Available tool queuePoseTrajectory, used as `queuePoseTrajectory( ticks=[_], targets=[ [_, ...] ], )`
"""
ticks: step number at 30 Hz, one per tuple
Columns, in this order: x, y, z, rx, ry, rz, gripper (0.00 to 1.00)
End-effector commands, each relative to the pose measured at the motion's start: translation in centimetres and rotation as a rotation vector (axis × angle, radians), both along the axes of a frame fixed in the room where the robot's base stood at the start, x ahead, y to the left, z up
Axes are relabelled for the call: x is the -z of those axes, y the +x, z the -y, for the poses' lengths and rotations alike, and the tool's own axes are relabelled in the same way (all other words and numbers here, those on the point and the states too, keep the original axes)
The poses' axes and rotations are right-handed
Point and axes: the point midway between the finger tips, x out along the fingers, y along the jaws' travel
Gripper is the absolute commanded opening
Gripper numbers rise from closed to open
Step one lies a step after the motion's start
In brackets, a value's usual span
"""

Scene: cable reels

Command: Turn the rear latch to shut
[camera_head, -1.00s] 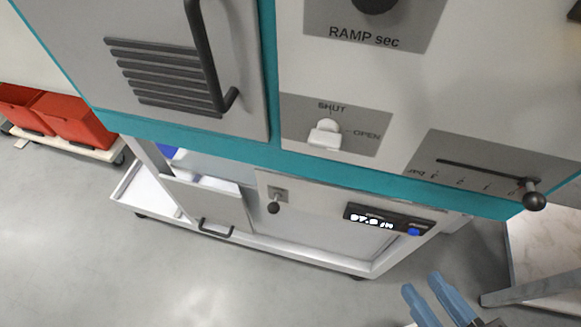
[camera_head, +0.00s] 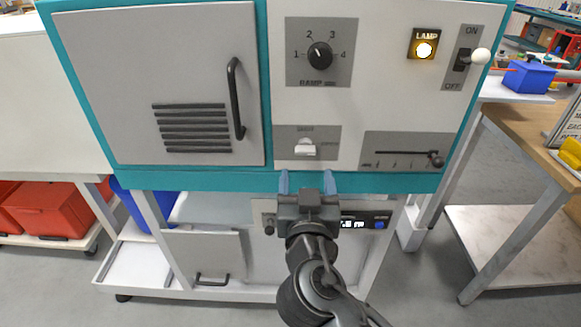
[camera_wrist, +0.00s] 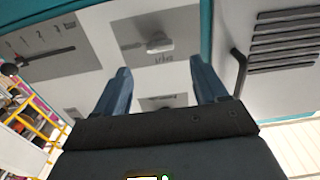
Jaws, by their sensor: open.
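The latch (camera_head: 305,148) is a white knob on a grey plate on the machine's front, with SHUT marked above it and OPEN to its right. It also shows upside down in the wrist view (camera_wrist: 159,43), with SHUT below it and OPEN to its left. Its exact pointing direction is hard to tell. My gripper (camera_head: 306,182) has two blue fingers spread apart with nothing between them. It is just below the latch in the head view and apart from it. In the wrist view the latch lies beyond the gap between the fingertips (camera_wrist: 160,68).
Around the latch are a RAMP dial (camera_head: 320,55), a slider (camera_head: 436,160), a lamp (camera_head: 424,48), an ON/OFF toggle (camera_head: 480,57) and a door handle (camera_head: 236,100). A small black-knobbed lever (camera_head: 269,229) sits on the cabinet below. A wooden table stands at right.

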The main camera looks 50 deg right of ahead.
Motion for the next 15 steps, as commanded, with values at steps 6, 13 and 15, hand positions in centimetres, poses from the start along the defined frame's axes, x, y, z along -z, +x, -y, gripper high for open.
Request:
queuePoseTrajectory(
  ticks=[6, 13, 15],
  targets=[
    [-0.4, 1.7, 2.2, 0.004, 0.000, 0.001, 0.72],
    [-0.2, 3.7, 4.8, 0.001, -0.001, -0.001, 0.72],
    [-0.2, 4.1, 5.3, 0.000, -0.001, 0.000, 0.72]
  ],
)
